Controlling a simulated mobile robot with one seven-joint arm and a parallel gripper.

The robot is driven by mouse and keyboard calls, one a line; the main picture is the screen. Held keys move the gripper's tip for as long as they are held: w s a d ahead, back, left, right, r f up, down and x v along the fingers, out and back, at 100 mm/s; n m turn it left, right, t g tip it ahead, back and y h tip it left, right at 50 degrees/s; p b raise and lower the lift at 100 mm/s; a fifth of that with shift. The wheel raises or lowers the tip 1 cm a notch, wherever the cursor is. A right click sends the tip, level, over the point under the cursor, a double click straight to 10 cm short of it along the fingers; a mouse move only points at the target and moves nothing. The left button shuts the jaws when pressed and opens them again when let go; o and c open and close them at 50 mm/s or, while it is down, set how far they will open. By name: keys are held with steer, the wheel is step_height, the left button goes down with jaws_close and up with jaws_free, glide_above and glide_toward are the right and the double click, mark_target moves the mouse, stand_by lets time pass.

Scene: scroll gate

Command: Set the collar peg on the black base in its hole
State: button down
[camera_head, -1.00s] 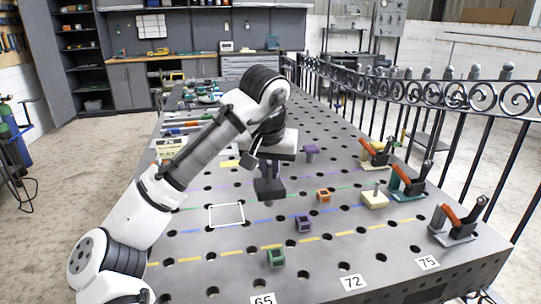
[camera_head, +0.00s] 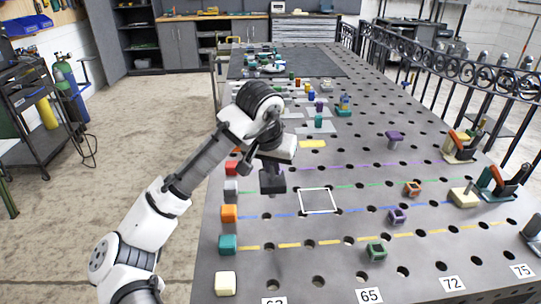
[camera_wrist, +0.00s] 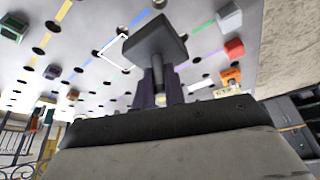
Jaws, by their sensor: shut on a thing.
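My gripper (camera_wrist: 160,90) is shut on the collar peg with the black base (camera_wrist: 155,40). In the wrist view the black square block sticks out beyond the dark fingers. In the head view the black base (camera_head: 272,181) hangs below the gripper over the table's left part, just left of a white square outline (camera_head: 319,200). The peg appears clear of the tabletop. Many round holes dot the table (camera_head: 300,262); I cannot tell which one is the peg's.
Coloured blocks, including an orange block (camera_head: 229,214) and a teal block (camera_head: 228,244), line the left edge. A green piece (camera_head: 376,251), a small purple piece (camera_head: 397,216) and toggle clamps (camera_head: 462,146) stand to the right. The area around the white outline is clear.

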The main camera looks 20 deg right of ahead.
mark_target(264, 180)
steer(key=shift+w+a+f, duration=0.15)
steer(key=shift+w+a, duration=0.25)
steer(key=shift+a, duration=0.35)
step_height(264, 180, down, 6)
steer(key=b, duration=0.6)
steer(key=shift+f, duration=0.15)
steer(key=shift+f, duration=0.5)
steer(key=shift+f, duration=0.25)
steer(key=shift+f+b, duration=0.65)
steer(key=shift+f, duration=0.75)
stand_by(0.6)
steer(key=c, duration=1.4)
jaws_free()
steer(key=v, duration=1.4)
steer(key=shift+s+f, duration=0.1)
